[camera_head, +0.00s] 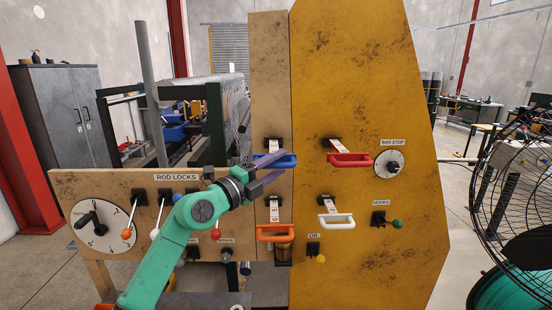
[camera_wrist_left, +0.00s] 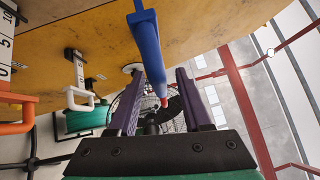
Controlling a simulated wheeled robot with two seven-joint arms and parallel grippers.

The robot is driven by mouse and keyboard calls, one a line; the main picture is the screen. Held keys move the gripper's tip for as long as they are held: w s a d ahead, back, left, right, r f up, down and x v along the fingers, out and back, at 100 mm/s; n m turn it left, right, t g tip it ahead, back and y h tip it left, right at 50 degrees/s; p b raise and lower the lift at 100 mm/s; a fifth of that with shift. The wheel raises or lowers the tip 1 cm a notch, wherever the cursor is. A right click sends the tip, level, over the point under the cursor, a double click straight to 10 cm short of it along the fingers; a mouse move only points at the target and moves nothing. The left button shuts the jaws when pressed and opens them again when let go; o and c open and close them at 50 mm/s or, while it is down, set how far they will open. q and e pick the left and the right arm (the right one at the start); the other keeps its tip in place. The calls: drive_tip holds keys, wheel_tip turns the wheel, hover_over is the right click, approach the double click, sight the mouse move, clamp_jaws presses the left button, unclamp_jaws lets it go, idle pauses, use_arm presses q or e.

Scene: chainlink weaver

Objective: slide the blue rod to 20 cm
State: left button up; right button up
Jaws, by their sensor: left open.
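The blue rod's handle (camera_head: 288,161) is a blue bar low on its scale strip, on the left part of the panel. My left gripper (camera_head: 277,163) is open with its fingers at the blue handle, one above and one below it in the head view. In the left wrist view the blue handle (camera_wrist_left: 148,45) runs down from the top between the two open fingertips (camera_wrist_left: 156,72). I cannot tell whether either finger touches it. The scale numbers at the blue handle are too small to read. My right gripper is not in view.
A red handle (camera_head: 350,160) is to the right of the blue one. An orange handle (camera_head: 278,233) and a white handle (camera_head: 336,221) are below. The bar stop dial (camera_head: 389,164) is at right. The rod locks board (camera_head: 130,180) with levers is at left.

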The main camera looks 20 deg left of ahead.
use_arm(q)
clamp_jaws()
idle(1.4)
